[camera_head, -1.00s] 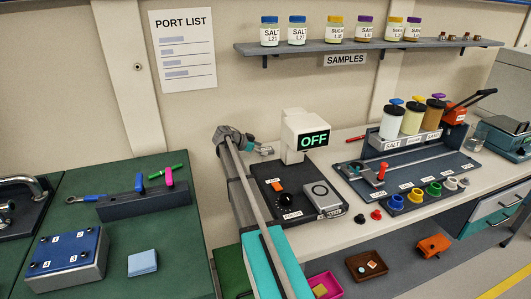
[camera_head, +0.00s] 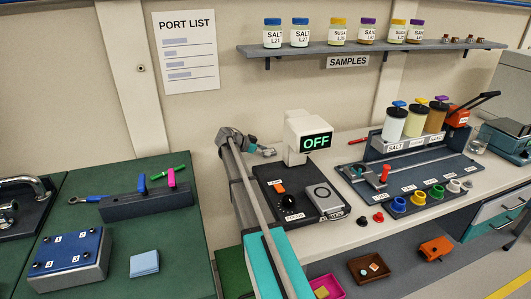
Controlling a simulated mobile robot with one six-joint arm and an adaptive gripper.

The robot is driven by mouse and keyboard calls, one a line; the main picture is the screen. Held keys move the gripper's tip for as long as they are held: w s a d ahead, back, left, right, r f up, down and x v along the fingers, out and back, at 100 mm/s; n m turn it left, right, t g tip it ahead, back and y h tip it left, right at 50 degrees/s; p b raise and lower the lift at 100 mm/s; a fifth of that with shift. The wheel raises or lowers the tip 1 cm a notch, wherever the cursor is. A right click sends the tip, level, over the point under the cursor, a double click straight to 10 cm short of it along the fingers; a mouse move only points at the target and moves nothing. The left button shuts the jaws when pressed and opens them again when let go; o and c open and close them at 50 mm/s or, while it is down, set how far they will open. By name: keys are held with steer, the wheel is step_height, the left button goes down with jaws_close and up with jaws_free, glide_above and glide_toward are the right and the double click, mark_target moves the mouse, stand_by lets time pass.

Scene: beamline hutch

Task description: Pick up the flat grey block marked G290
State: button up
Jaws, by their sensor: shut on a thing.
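My gripper (camera_head: 267,152) is at the end of my arm, left of the white display unit and above the back of the dark base plate. It is small and partly hidden by my own arm. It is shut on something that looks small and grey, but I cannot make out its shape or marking. A grey block with a dark ring on top (camera_head: 325,198) sits on the right of the dark base plate (camera_head: 272,182), apart from my gripper. The label by it is too small to read, and I cannot read G290 anywhere.
The white unit (camera_head: 297,143) with an "OFF" display stands just right of my gripper. A rack (camera_head: 410,150) with jars and several coloured cups stands further right. A green bench (camera_head: 150,225) on the left holds a blue-topped box (camera_head: 72,248) and a light blue pad (camera_head: 144,263).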

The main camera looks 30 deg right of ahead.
steer(key=shift+r, duration=0.2)
step_height(320, 180, up, 10)
steer(key=p, duration=1)
steer(key=shift+f, duration=0.2)
stand_by(0.4)
